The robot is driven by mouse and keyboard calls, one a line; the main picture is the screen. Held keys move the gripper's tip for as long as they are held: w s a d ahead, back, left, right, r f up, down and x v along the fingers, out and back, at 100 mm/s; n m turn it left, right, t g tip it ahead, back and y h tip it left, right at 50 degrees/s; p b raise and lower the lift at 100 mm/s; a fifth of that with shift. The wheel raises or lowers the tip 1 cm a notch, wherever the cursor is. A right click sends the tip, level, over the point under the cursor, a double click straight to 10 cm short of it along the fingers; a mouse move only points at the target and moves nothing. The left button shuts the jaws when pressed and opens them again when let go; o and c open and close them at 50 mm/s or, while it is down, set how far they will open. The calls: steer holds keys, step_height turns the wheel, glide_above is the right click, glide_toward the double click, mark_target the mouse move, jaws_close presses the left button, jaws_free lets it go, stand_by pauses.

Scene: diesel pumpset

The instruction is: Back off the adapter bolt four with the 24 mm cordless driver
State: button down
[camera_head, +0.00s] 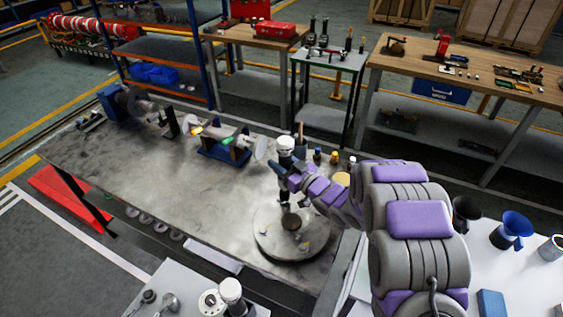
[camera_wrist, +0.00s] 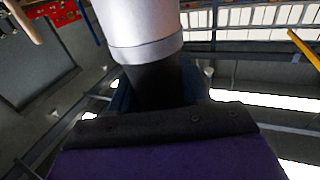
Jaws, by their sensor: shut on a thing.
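My gripper (camera_head: 281,178) is shut on a cordless driver (camera_head: 286,148) with a white-silver body and a dark grip. It holds the driver upright above the metal bench. In the wrist view the driver (camera_wrist: 142,22) rises as a silver cylinder with a dark lower part, close to the gripper's purple and black body. Below the gripper a round plate (camera_head: 268,241) lies on the bench, with a dark round piece and a few small fittings on it. I cannot tell which fitting, if any, is adapter bolt four. The driver's lower tip is hard to make out.
Pump and shaft parts (camera_head: 229,148) stand along the bench's back side. Small bottles and a yellow disc (camera_head: 341,179) sit right of the driver, close to my arm. A white table with a blue cup (camera_head: 513,229) is at right. The bench's left middle is clear.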

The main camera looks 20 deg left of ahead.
steer(key=shift+s+a+f+p, duration=0.15)
steer(key=shift+a+p, duration=0.35)
steer(key=shift+a, duration=0.6)
stand_by(0.9)
steer(key=shift+d, duration=0.1)
steer(key=shift+d+f, duration=0.2)
steer(key=shift+f, duration=0.3)
steer(key=shift+a+r, duration=0.1)
steer(key=shift+r, duration=0.15)
stand_by(0.8)
